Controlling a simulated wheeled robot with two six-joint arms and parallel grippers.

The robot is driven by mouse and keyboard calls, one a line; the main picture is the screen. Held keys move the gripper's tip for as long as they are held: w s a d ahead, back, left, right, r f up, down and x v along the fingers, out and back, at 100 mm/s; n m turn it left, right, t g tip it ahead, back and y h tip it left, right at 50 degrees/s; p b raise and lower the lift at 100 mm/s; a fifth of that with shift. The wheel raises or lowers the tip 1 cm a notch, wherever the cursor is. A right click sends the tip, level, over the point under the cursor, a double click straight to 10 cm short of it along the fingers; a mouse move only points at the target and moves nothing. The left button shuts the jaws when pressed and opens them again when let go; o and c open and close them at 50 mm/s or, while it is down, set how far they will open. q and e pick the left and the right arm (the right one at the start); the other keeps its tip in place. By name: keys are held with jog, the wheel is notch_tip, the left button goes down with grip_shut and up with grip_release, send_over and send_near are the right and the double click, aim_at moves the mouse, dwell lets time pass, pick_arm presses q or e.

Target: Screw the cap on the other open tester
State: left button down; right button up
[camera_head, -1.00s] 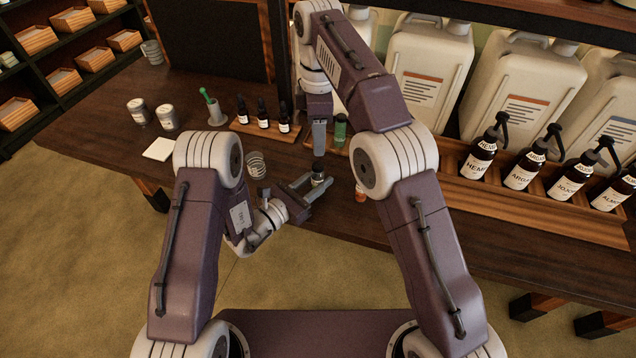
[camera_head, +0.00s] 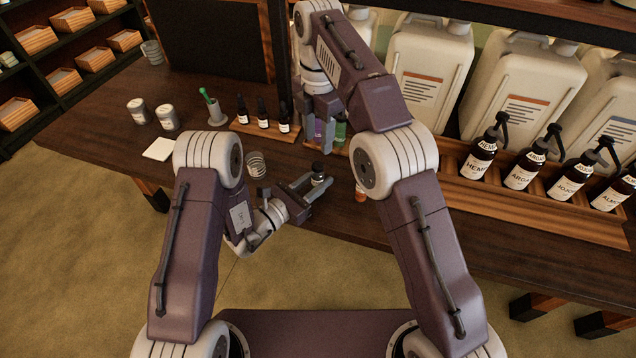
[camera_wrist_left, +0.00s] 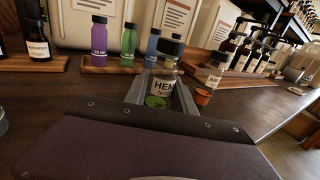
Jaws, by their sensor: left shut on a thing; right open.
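My left gripper (camera_head: 318,182) is shut on a small clear tester bottle with a "HEM…" label and a green dot, near the table's front edge. The bottle (camera_wrist_left: 162,86) stands upright between the fingers in the left wrist view, with a black cap (camera_wrist_left: 172,48) on its top. How tightly the cap sits cannot be told. My right gripper (camera_head: 325,126) is open above and behind that bottle, partly hidden by its own arm. A second small tester with an "AR…" label (camera_wrist_left: 211,75) stands to the right, its top hard to make out.
An orange item (camera_wrist_left: 203,97) sits in front of the second tester. Purple (camera_wrist_left: 99,40) and green (camera_wrist_left: 129,45) bottles stand behind on a wooden tray. Pump bottles (camera_head: 478,155) stand in a rack at right.

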aim_at(318, 165)
jog(key=n, duration=0.6)
jog(key=shift+n, duration=0.3)
jog(key=shift+f, duration=4.05)
